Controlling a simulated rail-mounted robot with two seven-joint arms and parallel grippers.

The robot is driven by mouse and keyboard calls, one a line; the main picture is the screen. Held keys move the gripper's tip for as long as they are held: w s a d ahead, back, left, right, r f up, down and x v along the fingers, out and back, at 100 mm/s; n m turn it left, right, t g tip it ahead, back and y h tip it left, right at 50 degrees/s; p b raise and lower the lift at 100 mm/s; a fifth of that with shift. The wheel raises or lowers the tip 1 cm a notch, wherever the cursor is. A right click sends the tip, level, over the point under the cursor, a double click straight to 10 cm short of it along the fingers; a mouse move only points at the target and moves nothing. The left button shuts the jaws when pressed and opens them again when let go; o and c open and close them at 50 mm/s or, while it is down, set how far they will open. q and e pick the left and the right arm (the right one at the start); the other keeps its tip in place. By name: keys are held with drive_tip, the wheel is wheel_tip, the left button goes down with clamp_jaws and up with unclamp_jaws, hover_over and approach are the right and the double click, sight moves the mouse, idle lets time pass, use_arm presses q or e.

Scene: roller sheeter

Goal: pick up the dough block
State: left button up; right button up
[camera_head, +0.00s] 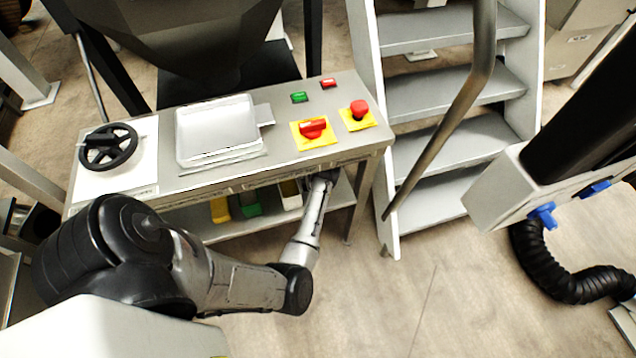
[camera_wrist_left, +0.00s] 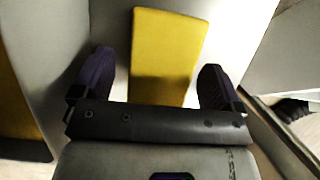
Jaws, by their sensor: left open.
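A plain yellow block (camera_wrist_left: 168,45), which I take to be the dough block, stands out in the left wrist view between pale grey surfaces. My left gripper (camera_wrist_left: 157,82) is open, with one dark finger on each side of the block's near part. Clear gaps show between fingers and block, so it is not gripped. In the head view my left gripper (camera_head: 322,178) reaches in under the front edge of the steel table (camera_head: 255,172), and its fingertips are hidden there. I cannot tell the block in the head view. My right gripper is not in view.
Yellow (camera_head: 220,209), green (camera_head: 250,204) and whitish (camera_head: 291,195) items sit on the lower shelf (camera_head: 190,220). The tabletop carries a black handwheel (camera_head: 108,147), a white tray (camera_head: 217,130) and red switches (camera_head: 312,128). Steps (camera_head: 455,87) stand to the right.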

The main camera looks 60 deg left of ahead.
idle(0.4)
use_arm(q)
drive_tip(key=c, duration=1.1)
drive_tip(key=shift+c, duration=0.3)
